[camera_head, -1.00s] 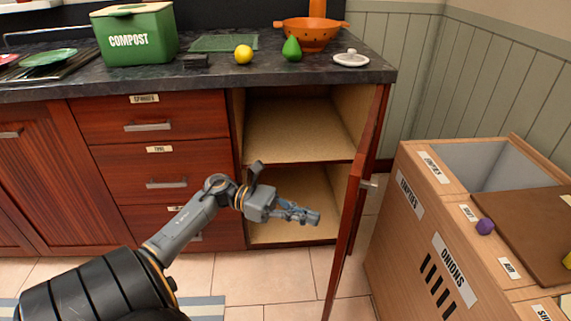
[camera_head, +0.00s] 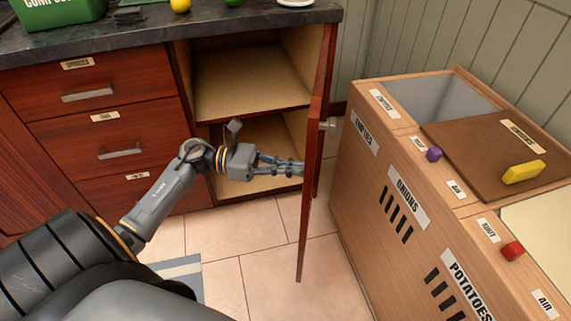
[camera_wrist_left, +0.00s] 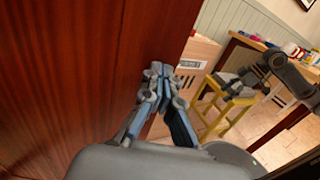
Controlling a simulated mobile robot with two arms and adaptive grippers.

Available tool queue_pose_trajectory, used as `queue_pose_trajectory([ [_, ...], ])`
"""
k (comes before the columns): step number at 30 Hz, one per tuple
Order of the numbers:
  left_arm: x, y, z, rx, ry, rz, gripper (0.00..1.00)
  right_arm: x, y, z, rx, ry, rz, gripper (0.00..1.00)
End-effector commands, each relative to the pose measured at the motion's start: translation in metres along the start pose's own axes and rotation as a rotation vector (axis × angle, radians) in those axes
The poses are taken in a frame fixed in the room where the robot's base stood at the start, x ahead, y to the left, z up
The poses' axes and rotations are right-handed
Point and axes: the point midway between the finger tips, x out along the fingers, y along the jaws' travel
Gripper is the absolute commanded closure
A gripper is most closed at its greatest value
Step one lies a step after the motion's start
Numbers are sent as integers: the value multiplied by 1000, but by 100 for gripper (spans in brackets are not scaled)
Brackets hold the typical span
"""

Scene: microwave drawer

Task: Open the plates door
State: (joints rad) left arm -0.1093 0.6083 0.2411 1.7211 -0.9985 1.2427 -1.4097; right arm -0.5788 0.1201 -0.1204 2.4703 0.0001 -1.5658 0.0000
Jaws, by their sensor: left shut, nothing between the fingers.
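The dark red-brown cabinet door (camera_head: 312,190) stands swung out from the cabinet at the right end of the counter, seen nearly edge-on. Its small metal knob (camera_head: 327,126) is on the right face. Behind it the cabinet opening shows two empty shelves (camera_head: 245,85). My left gripper (camera_head: 298,168) is shut and empty, with its fingertips at the inner face of the door; I cannot tell if they touch. In the left wrist view the door's wood face (camera_wrist_left: 60,80) fills the left side, beside the shut fingers (camera_wrist_left: 158,72). No plates label shows.
A wooden bin unit (camera_head: 385,165) with labels stands right of the door, with a gap of tiled floor (camera_head: 265,270) between. Drawers (camera_head: 100,100) are left of the opening. A yellow stool (camera_wrist_left: 222,105) shows in the left wrist view.

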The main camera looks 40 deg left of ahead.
Motion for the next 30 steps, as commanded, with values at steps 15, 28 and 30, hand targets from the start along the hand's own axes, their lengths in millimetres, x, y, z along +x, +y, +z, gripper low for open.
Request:
queue_pose_trajectory([
  [15, 114, 0, 6, 0, -4, 241, 100, 112, -6, 24, -8, -72, -11, 31],
  [28, 202, 22, 4, 1, -2, 438, 100, 197, -11, 95, -19, -129, -19, 31],
  [30, 211, 25, 4, 0, -2, 460, 100, 204, -12, 106, -21, -136, -19, 31],
])
